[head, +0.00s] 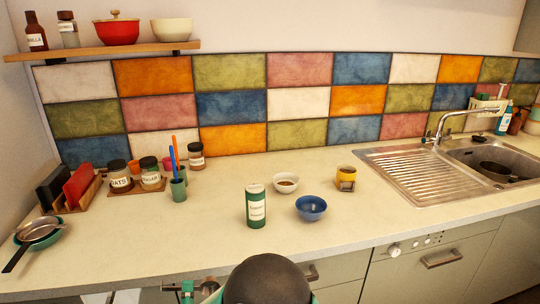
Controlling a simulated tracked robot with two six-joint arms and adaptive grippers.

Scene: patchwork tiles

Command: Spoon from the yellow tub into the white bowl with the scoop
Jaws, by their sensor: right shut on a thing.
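The yellow tub (346,179) stands upright on the counter, right of the middle, with a dark band on its side. The white bowl (286,184) stands to its left and has something brown inside. I cannot pick out the scoop.
A blue bowl (311,209) and a green labelled canister (256,207) stand in front of the white bowl. A green cup (178,189) holds upright utensils at the left, near labelled jars. The sink (490,160) is at right.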

